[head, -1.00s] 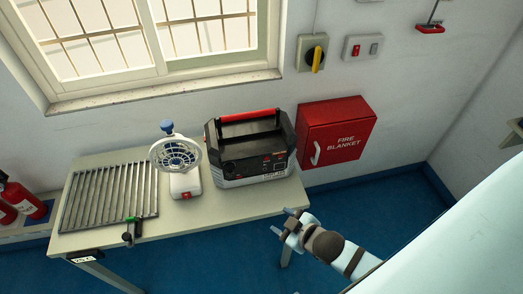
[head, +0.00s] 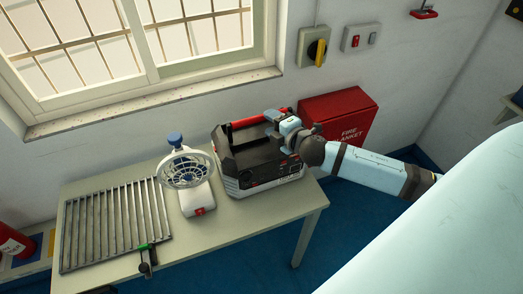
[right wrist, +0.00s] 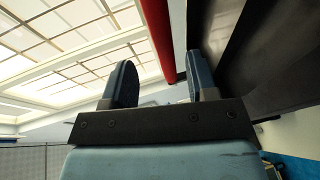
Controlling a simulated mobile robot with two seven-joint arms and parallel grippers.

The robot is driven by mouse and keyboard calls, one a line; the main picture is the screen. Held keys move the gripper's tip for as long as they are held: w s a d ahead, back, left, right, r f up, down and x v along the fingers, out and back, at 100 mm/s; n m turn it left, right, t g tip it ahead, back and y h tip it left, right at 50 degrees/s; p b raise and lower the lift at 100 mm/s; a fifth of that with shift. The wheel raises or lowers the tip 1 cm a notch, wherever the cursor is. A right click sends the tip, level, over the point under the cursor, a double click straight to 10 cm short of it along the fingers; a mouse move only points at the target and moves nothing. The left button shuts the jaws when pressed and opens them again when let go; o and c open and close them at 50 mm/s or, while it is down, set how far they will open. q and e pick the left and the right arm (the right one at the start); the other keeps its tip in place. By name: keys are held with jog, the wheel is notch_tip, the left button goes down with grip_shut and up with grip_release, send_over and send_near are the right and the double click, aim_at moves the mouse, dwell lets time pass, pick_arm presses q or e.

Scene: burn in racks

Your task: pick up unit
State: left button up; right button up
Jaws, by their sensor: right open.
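The unit is a black and grey box with a red top handle (head: 245,121); its body (head: 232,175) stands upright on the table. My right gripper (head: 270,126) is open at the right end of the handle, above the unit's top. In the right wrist view the open fingers (right wrist: 160,88) point toward the red handle (right wrist: 160,35), which lines up with the gap between them. Whether a finger touches the handle I cannot tell. The gripper hides part of the handle's right end. My left gripper is out of view.
A white fan-like device (head: 187,170) stands close left of the unit. A slatted metal rack (head: 115,222) lies further left on the table (head: 240,230). The red fire blanket box (head: 340,108) is on the wall behind my right arm. A window sill (head: 150,105) runs behind.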

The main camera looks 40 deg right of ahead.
aim_at(262, 120)
jog(key=shift+x, duration=1.1)
jog(key=x, duration=0.1)
jog(key=p+x, duration=0.1)
jog(key=x, duration=0.2)
jog(key=shift+w+a+f+p, duration=0.15)
jog(key=shift+a+p, duration=0.1)
jog(key=shift+p, duration=0.05)
jog(key=shift+w+f, duration=0.15)
jog(key=shift+w, duration=0.15)
jog(key=shift+s, duration=0.1)
jog(key=shift+c, duration=0.5)
grip_shut()
